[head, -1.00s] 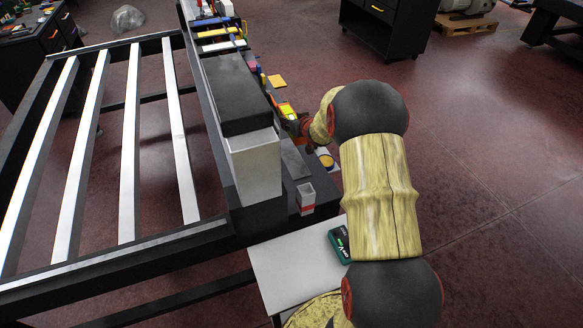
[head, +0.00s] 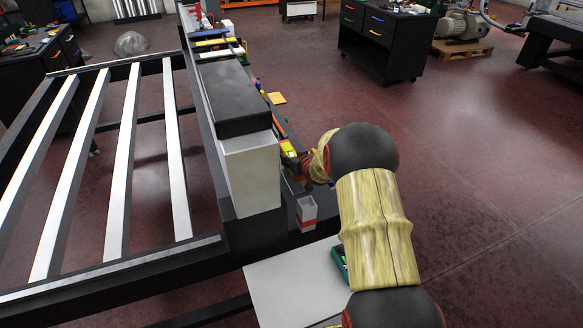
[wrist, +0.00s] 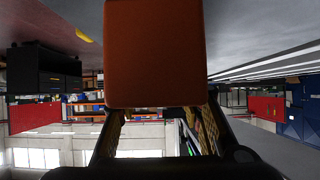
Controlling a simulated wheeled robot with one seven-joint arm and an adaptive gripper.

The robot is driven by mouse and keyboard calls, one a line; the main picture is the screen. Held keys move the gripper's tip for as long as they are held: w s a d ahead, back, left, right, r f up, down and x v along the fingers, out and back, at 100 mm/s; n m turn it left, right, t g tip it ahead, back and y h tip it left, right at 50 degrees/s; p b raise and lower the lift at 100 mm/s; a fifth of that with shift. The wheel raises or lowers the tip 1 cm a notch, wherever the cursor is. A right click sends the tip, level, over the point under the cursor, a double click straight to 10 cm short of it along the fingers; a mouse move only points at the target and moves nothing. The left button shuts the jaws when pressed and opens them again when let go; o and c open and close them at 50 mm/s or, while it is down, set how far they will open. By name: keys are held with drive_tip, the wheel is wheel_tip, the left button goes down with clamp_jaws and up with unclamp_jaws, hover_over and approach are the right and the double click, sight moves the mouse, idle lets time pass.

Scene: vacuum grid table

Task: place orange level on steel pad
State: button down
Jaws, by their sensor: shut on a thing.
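The orange level (wrist: 155,55) fills the upper middle of the wrist view as a broad orange-brown face. My gripper (wrist: 157,113) is shut on it, with one finger at each side. In the head view my gripper (head: 302,164) is small, just right of the tall white and black block. An orange strip with a yellow part, apparently the level (head: 281,129), reaches away from it along the bench edge. A grey flat surface shows just below the gripper, partly hidden by the block and my arm; I cannot tell whether it is the steel pad.
The tall white block with a black top (head: 250,170) stands close left of my gripper. A small white and red box (head: 306,213) stands nearer. A green and black case (head: 339,262) lies on a white table (head: 290,285). A slatted frame (head: 120,170) fills the left.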

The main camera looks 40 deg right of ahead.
drive_tip(key=shift+f+b, duration=0.65)
drive_tip(key=shift+f, duration=0.95)
drive_tip(key=shift+r, duration=0.1)
drive_tip(key=c, duration=1.6)
unclamp_jaws()
drive_tip(key=shift+f, duration=0.3)
drive_tip(key=shift+c, duration=0.2)
drive_tip(key=o, duration=0.4)
drive_tip(key=shift+o, duration=0.3)
drive_tip(key=shift+r, duration=0.1)
